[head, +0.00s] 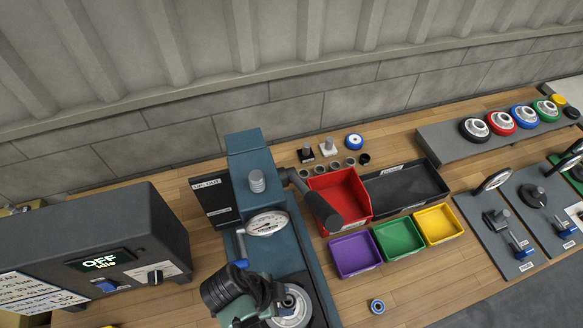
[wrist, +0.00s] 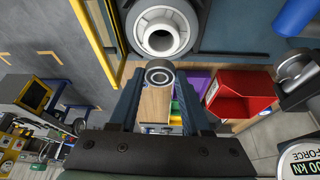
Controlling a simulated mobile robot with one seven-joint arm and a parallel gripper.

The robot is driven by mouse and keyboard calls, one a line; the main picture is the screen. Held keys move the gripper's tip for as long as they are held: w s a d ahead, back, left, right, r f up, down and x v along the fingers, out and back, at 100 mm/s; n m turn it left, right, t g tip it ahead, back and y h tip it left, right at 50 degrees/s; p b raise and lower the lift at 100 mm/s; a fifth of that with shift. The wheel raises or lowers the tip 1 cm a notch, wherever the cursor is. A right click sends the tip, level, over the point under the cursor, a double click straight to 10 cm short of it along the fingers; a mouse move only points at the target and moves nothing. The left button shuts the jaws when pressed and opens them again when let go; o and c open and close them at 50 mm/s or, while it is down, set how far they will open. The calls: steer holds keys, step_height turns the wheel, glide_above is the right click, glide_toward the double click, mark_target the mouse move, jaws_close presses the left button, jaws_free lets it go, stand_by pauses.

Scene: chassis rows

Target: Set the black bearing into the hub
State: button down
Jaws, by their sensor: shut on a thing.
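A bearing with a grey metal ring and a black face (wrist: 159,73) is held between the fingertips of my gripper (wrist: 159,82) in the wrist view. The pale round hub (wrist: 161,35), with a dark central bore, lies just beyond the bearing, and the two look apart. In the head view the hub (head: 291,310) sits at the foot of the blue press (head: 254,185), partly hidden by my gripper (head: 268,297). The held bearing cannot be made out in the head view.
A blue-faced bearing (head: 377,306) lies on the bench. A red bin (head: 341,196), a black tray (head: 404,187) and purple (head: 355,254), green (head: 399,239) and yellow (head: 438,224) bins stand right of the press. A control box (head: 110,245) reading OFF stands left.

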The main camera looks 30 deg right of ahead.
steer(key=shift+w+a, duration=0.1)
steer(key=shift+a, duration=0.15)
steer(key=shift+b+x, duration=0.85)
steer(key=shift+b, duration=0.1)
steer(key=shift+a+f+b, duration=0.1)
steer(key=shift+f+b, duration=1.2)
steer(key=shift+f, duration=0.1)
steer(key=shift+f+b, duration=0.4)
steer(key=shift+f, duration=0.5)
steer(key=shift+c, duration=1.4)
jaws_free()
steer(key=p+v, duration=0.2)
steer(key=v, duration=1.1)
steer(key=shift+p, duration=0.4)
